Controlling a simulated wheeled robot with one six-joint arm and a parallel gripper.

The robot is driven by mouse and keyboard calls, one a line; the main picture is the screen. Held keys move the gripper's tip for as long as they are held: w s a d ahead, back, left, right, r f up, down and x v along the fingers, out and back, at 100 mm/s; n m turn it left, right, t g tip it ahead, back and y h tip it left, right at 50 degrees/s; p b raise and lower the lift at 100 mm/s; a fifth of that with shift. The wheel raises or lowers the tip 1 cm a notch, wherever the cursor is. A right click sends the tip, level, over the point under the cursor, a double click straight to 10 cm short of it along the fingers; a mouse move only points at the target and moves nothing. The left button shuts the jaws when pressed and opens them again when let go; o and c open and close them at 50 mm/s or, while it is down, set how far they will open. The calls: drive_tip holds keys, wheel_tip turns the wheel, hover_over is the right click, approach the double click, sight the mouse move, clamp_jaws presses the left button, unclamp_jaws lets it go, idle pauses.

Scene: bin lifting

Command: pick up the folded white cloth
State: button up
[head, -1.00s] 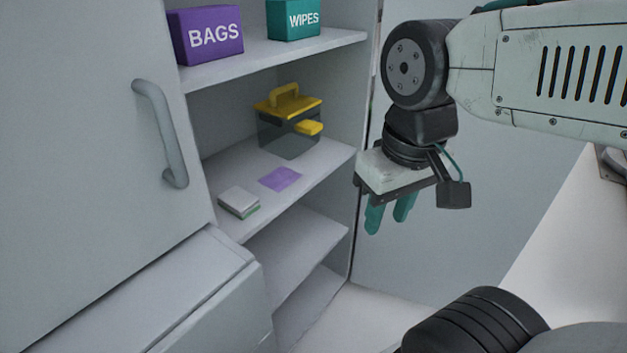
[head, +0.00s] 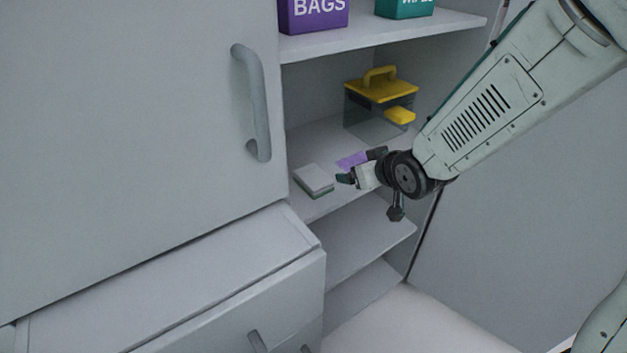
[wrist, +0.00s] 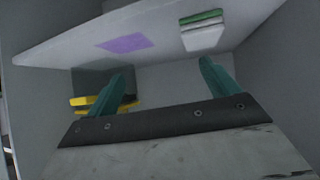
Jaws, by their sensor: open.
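The folded white cloth (head: 314,177) lies flat on the middle shelf, near its front edge, with a green layer showing along its side. It also shows in the wrist view (wrist: 203,37), at the upper right, beyond the fingertips. My gripper (head: 346,180) reaches in over the shelf from the right, just right of the cloth and apart from it. In the wrist view my gripper (wrist: 165,72) has its two teal fingers spread wide with nothing between them.
A flat purple piece (head: 352,160) lies on the same middle shelf (head: 322,207), behind my gripper. A clear box with a yellow lid (head: 381,90) stands further back. Purple BAGS (head: 313,14) and teal WIPES (head: 405,8) boxes sit above. A door handle (head: 252,105) projects at left.

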sight(315, 177)
drive_tip(key=a+f+y, duration=0.1)
drive_tip(key=a, duration=0.1)
drive_tip(key=a+f+n+t+y, duration=0.1)
drive_tip(key=a+f, duration=0.1)
drive_tip(key=a, duration=0.1)
drive_tip(key=w+a+f+y, duration=0.1)
drive_tip(key=a, duration=0.1)
drive_tip(key=shift+a+f+n, duration=0.25)
drive_tip(key=shift+f+n, duration=0.05)
drive_tip(key=x, duration=0.7)
drive_tip(key=shift+w+a, duration=0.15)
drive_tip(key=shift+w, duration=0.1)
drive_tip(key=c, duration=1.1)
